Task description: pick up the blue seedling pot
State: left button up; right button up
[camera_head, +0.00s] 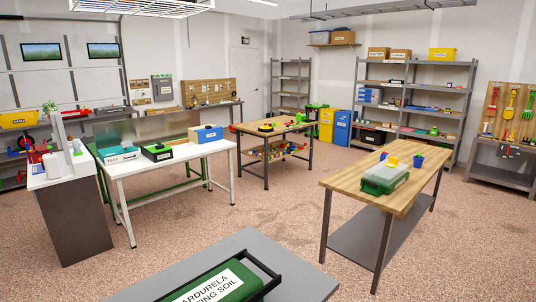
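A small blue pot-like thing (418,161) stands on the wooden-topped table (345,181) to the right. A second small blue thing (384,156) is beside a yellow piece (393,162) on the same table. At this size I cannot tell for sure which is the seedling pot. A green case with a pale lid (385,178) sits in front of them, nearer to me. Neither of my grippers is in view.
A white table (120,178) with boxes stands left. Another wooden-topped table (270,133) stands behind. Speckled floor (265,210) is open between the tables.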

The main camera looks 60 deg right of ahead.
aim_at(418, 160)
jog(key=z, duration=2.5)
jog(key=k, duration=0.7)
jog(key=z, duration=0.75)
jog(key=k, duration=0.45)
jog(key=z, duration=0.85)
jog(key=i, duration=1.9)
